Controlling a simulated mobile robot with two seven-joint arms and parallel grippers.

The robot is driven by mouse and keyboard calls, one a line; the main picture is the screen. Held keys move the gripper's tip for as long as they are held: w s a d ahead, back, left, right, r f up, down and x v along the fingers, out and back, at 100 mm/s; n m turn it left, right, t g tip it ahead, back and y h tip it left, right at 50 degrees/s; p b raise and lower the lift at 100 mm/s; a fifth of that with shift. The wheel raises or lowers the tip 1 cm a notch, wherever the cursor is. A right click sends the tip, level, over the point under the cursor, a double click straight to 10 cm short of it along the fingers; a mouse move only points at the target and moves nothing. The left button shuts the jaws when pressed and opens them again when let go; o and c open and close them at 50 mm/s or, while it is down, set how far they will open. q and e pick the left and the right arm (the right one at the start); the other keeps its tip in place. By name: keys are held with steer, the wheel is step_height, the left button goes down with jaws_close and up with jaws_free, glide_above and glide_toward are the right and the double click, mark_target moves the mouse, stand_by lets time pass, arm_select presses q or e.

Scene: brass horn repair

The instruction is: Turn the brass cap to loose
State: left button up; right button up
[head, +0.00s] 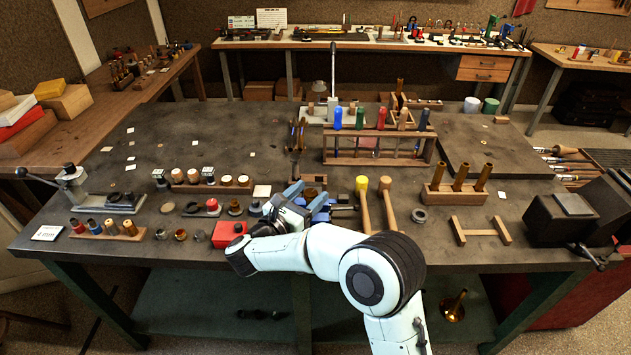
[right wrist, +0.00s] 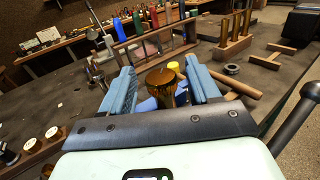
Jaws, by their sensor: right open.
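My right gripper (head: 306,202) is over the middle of the workbench in the head view. In the right wrist view its two blue fingers (right wrist: 160,90) are open, one on each side. The brass cap (right wrist: 160,78), a rounded amber-brown top on a narrower body, stands between them in that view. A gap shows on both sides of it, with no clear contact. In the head view I cannot make out the cap; my right gripper and arm cover that area. Whether the cap is tight or loose cannot be seen. My left gripper is not in view.
Two mallets (head: 362,186) lie just right of my gripper. A wooden rack (head: 378,158) with coloured-handled tools stands behind it. A red block (head: 228,234) and small rings are on the left. A wooden holder (head: 455,195) with brass tubes stands on the right.

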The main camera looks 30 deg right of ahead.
steer(key=shift+p+x, duration=0.4)
steer(key=shift+x, duration=1.2)
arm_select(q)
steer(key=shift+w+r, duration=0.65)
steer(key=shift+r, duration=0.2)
